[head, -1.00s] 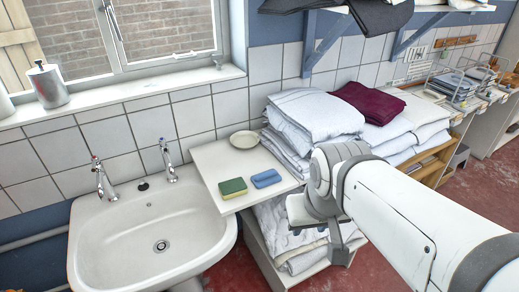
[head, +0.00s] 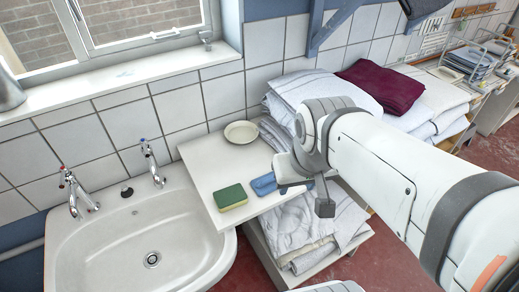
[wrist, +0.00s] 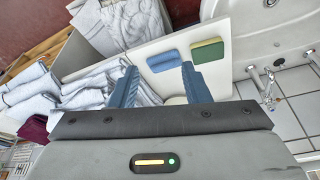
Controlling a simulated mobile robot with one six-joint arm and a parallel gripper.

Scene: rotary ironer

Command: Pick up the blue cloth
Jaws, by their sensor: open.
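The blue cloth (head: 263,184) lies folded flat on the white shelf board (head: 212,164) beside the sink, to the right of a green and yellow sponge (head: 231,197). In the head view my gripper (head: 308,202) hangs near the board's right edge, and my wrist hides part of the cloth. In the wrist view the blue cloth (wrist: 161,61) lies beyond the fingertips, with the sponge (wrist: 207,51) to its right. My gripper (wrist: 159,72) is open and empty there, its two blue fingers apart. The fingers look apart from the cloth.
A cream dish (head: 241,132) stands at the back of the board. A sink (head: 130,250) with two taps adjoins the left side. Folded white linen (head: 310,85) with a maroon cloth (head: 380,85) is stacked at right. More linen (head: 300,230) lies below the board.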

